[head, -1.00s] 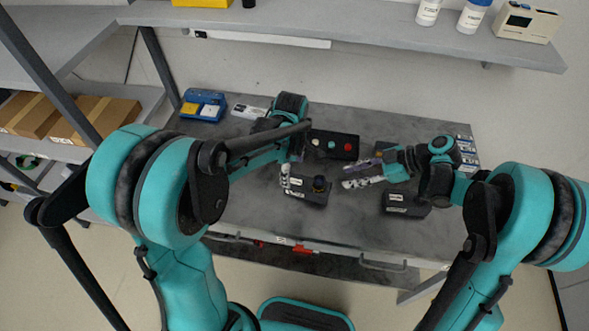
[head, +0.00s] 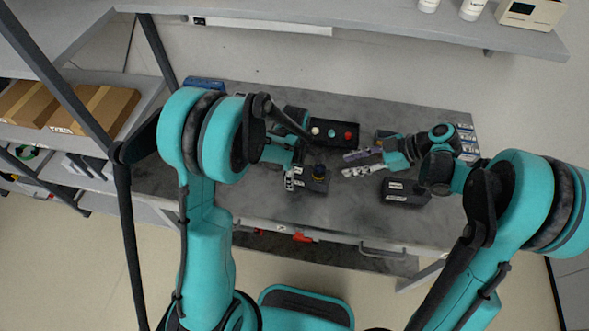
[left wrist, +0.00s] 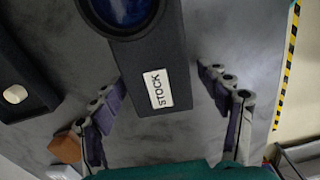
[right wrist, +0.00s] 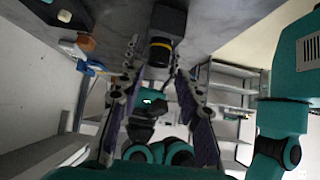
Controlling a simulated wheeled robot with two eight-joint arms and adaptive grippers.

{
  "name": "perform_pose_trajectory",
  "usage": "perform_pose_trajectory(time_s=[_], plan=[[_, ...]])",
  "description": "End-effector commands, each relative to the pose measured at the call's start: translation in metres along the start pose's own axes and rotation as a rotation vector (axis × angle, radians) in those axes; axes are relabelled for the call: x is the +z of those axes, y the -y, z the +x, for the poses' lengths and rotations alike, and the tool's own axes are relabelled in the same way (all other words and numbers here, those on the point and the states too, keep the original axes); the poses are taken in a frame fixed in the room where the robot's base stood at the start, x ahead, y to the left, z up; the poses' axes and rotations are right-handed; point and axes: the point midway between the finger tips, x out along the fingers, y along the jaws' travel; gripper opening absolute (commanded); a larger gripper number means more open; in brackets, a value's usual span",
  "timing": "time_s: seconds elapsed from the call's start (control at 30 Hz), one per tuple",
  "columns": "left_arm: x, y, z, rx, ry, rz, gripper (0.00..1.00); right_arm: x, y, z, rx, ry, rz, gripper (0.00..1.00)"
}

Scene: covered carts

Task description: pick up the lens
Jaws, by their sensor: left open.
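The lens (head: 320,170) is a dark short cylinder standing on a black block labelled STOCK (left wrist: 145,60). In the left wrist view the lens (left wrist: 122,12) shows blue glass at the top edge, partly cut off. In the right wrist view it is a dark cylinder (right wrist: 160,48) with a yellow ring. My left gripper (head: 289,178) is open beside the block's left end; its fingers lie either side of the label end, short of the lens. My right gripper (head: 361,163) is open and empty, to the right of the lens.
A black panel with white, teal and red round pieces (head: 335,133) lies behind the lens. Another labelled black block (head: 405,192) lies at the right, near the right gripper. The grey tabletop (head: 345,212) is clear in front. A shelf (head: 380,30) spans the back.

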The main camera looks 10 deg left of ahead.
Motion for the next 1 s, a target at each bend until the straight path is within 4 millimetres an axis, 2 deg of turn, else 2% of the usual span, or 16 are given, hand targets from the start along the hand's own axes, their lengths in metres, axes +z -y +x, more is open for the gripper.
perform_pose_trajectory(time_s=[0.1,0.3,0.37,0.47,0.5,0.73,1.0], plan=[[0.000,0.000,0.000,0.000,0.000,0.000,0.76,0.000,0.000,0.000,0.000,0.000,0.000,0.34],[0.000,0.000,0.000,0.000,0.000,0.000,0.23,0.000,0.000,0.000,0.000,0.000,0.000,0.34],[0.000,0.000,0.000,0.000,0.000,0.000,0.22,0.000,0.000,0.000,0.000,0.000,0.000,0.34],[0.000,0.000,0.000,0.000,0.000,0.000,0.22,-0.001,0.000,0.001,-0.001,0.006,0.004,0.56],[0.000,0.000,0.000,0.000,0.000,0.000,0.22,-0.003,0.000,0.002,-0.002,0.019,0.012,0.58],[0.000,0.000,0.000,0.000,0.000,0.000,0.22,-0.035,0.006,0.015,0.030,0.251,0.141,0.58],[0.000,0.000,0.000,0.000,0.000,0.000,0.22,-0.069,0.014,0.011,0.157,0.478,0.232,0.58]])
